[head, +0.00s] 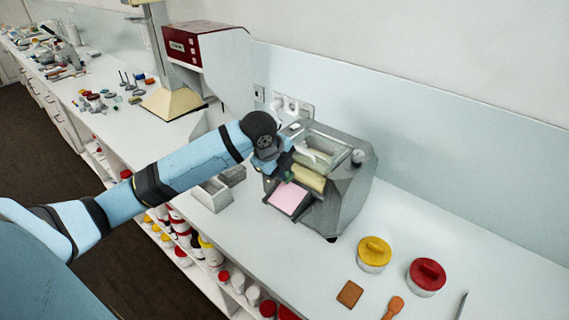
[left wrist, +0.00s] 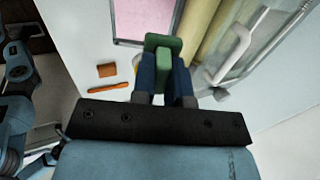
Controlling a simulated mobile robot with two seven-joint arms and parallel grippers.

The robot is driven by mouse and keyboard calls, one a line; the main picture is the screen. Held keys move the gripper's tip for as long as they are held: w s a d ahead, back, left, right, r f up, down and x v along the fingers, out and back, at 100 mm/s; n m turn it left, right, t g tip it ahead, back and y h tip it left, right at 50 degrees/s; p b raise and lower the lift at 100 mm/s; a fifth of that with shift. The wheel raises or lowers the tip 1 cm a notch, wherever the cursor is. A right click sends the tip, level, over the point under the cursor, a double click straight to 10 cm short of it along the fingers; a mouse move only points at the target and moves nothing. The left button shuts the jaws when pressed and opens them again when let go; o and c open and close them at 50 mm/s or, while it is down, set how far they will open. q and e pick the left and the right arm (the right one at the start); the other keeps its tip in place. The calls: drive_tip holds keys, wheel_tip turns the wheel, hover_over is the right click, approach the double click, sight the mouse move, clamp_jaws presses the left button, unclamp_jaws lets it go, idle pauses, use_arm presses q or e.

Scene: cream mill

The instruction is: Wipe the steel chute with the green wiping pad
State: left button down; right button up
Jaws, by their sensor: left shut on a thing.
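The steel chute (head: 288,198) slopes from the front of a grey roller mill (head: 350,185). Its face is covered by a pink layer inside a metal rim. The chute also shows at the top of the left wrist view (left wrist: 140,25). My left gripper (head: 284,172) is shut on the green wiping pad (left wrist: 164,47), which sticks out past the fingertips. The pad is beside the cream rollers, near the chute's upper edge. I cannot tell whether it touches the chute. In the head view the pad is small and partly hidden by the gripper. My right gripper is not in view.
A yellow-lidded jar (head: 374,253), a red-lidded jar (head: 427,277), a brown block (head: 349,294) and an orange scraper (head: 394,306) are right of the mill. Metal bins (head: 212,194) stand left of it. A red and white machine (head: 208,60) stands further back.

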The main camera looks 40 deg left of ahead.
use_arm(q)
drive_tip(key=shift+w+f, duration=0.15)
drive_tip(key=shift+f, duration=0.6)
hover_over(283, 203)
drive_tip(key=w, duration=0.2)
wheel_tip(283, 203, down, 6)
drive_tip(key=shift+d+r, duration=0.1)
drive_tip(key=shift+r, duration=0.1)
drive_tip(key=s, duration=0.1)
drive_tip(key=s+f, duration=0.1)
drive_tip(key=shift+s+a, duration=0.2)
drive_tip(key=shift+s, duration=0.1)
drive_tip(key=shift+s+f, duration=0.3)
drive_tip(key=shift+s, duration=0.35)
drive_tip(key=shift+w+f, duration=0.2)
drive_tip(key=shift+f, duration=0.2)
